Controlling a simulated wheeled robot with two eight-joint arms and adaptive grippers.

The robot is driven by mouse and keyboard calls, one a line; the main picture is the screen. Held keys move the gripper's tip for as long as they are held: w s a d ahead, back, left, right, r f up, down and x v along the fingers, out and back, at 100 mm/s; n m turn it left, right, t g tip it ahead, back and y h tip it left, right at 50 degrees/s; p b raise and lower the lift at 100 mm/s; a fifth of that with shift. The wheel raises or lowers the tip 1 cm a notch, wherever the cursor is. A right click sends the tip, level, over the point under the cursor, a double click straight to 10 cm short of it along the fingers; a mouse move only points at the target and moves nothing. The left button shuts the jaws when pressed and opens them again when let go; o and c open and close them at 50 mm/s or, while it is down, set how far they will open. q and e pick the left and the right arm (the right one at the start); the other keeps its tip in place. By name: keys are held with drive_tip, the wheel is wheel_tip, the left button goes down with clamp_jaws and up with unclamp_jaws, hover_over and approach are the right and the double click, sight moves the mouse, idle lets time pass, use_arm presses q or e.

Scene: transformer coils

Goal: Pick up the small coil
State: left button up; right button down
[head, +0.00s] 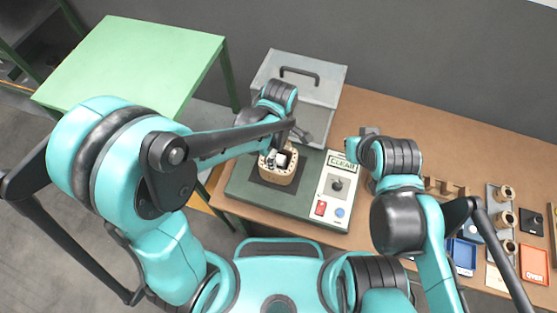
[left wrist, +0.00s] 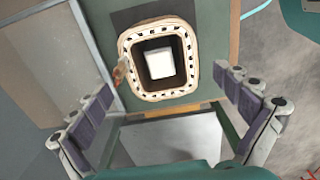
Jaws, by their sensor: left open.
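A tan, rounded-square coil (head: 279,177) with dark slots around its rim sits on the dark pad of the green test unit (head: 243,187). In the left wrist view the coil (left wrist: 188,91) shows from above, with a white block (left wrist: 160,66) in its dark opening. My left gripper (head: 277,146) is above the coil. In the left wrist view its fingers (left wrist: 168,85) are spread either side of the coil, and I see nothing held. Several small tan coils (head: 505,193) stand on a rack at the right. My right gripper (head: 356,145) is beyond the control panel; its jaws are unclear.
The control panel (head: 333,190) has a red switch and a blue button. A grey metal box (head: 318,73) with a handle stands behind. Blue (head: 462,257) and orange (head: 533,265) trays lie at right. A green table (head: 135,65) stands at left.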

sight(279, 158)
use_arm(q)
wheel_tip(279, 158, down, 6)
drive_tip(key=shift+a+r+b, duration=0.1)
drive_tip(key=shift+r+b, duration=0.05)
drive_tip(key=shift+b, duration=0.6)
drive_tip(key=shift+c, duration=0.3)
drive_tip(key=c, duration=1.4)
